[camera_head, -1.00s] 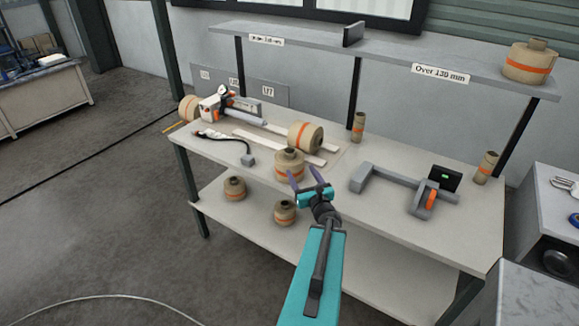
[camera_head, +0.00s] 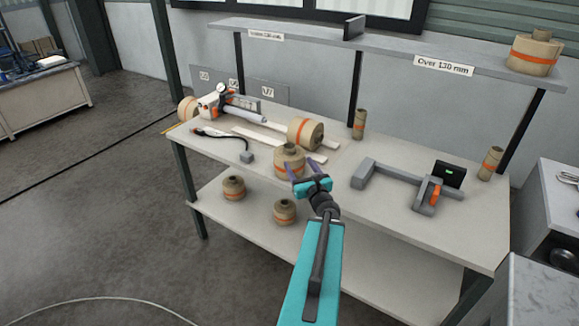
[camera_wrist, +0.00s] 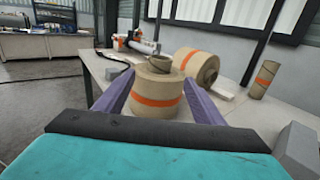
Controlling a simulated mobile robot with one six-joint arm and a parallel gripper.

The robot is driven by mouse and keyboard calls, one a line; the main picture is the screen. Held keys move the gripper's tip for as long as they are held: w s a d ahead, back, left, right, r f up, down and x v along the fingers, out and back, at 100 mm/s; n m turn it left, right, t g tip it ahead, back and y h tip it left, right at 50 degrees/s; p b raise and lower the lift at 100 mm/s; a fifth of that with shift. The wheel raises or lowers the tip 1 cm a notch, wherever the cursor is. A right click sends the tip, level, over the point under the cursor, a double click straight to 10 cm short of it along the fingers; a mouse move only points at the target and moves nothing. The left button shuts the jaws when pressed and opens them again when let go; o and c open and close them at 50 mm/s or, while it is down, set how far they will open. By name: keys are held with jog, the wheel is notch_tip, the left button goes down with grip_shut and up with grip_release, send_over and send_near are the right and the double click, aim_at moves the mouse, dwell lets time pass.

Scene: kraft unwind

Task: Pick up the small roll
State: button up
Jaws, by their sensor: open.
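A small kraft roll (camera_head: 289,158) with an orange band stands upright near the front edge of the workbench (camera_head: 395,215), its core sticking up on top. My gripper (camera_head: 302,169) is open, with its purple fingers pointing at this roll. In the wrist view the roll (camera_wrist: 156,93) stands between the two purple fingers, one on each side. I cannot tell whether the fingers touch it.
A larger roll (camera_head: 305,133) lies on its side just behind. A grey fixture (camera_head: 410,187) stands to the right. Two narrow rolls stand at the back and right. More rolls sit on the lower shelf (camera_head: 258,222); a big one (camera_head: 535,52) is on the upper shelf.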

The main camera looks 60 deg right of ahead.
aim_at(292, 152)
jog(key=shift+b+x, duration=1.35)
jog(key=shift+b, duration=1.55)
jog(key=shift+w+d+f+b, duration=0.15)
jog(key=shift+w+b, duration=0.1)
jog(key=shift+b, duration=0.55)
jog(key=shift+w+d+r, duration=0.25)
jog(key=shift+w+d, duration=0.25)
jog(key=shift+w+d+p, duration=0.35)
jog(key=shift+w+d, duration=0.05)
jog(key=shift+w, duration=0.2)
jog(key=shift+w+d, duration=0.1)
jog(key=shift+p+x, duration=0.6)
jog(key=shift+x, duration=2.05)
grip_shut()
